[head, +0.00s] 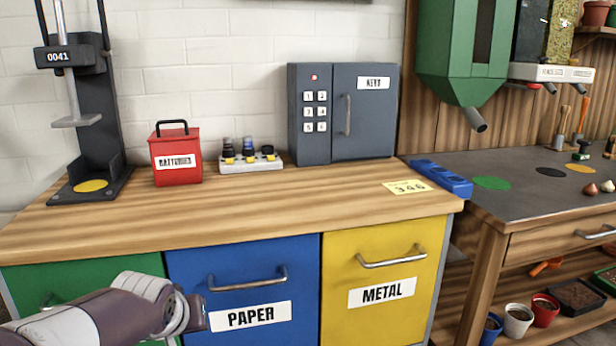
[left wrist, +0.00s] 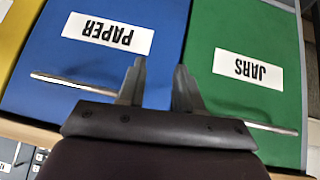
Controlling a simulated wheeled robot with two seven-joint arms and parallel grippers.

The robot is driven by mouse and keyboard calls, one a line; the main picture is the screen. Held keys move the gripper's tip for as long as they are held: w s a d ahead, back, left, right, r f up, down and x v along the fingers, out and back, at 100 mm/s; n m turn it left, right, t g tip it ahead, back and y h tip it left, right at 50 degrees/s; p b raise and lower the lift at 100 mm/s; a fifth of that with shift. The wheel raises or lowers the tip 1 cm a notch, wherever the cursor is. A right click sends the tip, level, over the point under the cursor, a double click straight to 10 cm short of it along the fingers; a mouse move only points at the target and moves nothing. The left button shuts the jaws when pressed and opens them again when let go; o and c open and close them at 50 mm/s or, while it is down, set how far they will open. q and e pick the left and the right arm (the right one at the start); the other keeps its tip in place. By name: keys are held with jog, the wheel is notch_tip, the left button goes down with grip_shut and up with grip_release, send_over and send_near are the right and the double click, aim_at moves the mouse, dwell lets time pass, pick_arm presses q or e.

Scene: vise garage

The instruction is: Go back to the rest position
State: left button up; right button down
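My left arm comes in at the lower left of the head view, with its gripper (head: 197,312) in front of the blue paper drawer (head: 245,268). In the left wrist view the gripper (left wrist: 159,66) has its two fingers apart with nothing between them. Behind them are the blue paper front (left wrist: 60,70) and the green jars front (left wrist: 268,95), seen upside down. The fingers look clear of both handles. My right gripper is in neither view.
The yellow metal drawer (head: 380,270) looks shut, as does the blue one. On the wooden counter (head: 300,200) stand a red batteries box (head: 175,162), a grey key cabinet (head: 345,112) and a press (head: 90,110). A grey workbench (head: 530,170) stands at the right.

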pick_arm(q)
jog(key=s+d+f+m+g+p, duration=0.25)
jog(key=s+f+g, duration=0.45)
jog(key=s+f, duration=0.85)
notch_tip(320, 180, up, 38)
jog(key=p, duration=3.8)
jog(key=shift+a+r+m+h, duration=0.25)
jog(key=shift+a+m+h, duration=0.05)
jog(key=shift+m+h, duration=0.1)
jog(key=shift+s, duration=0.1)
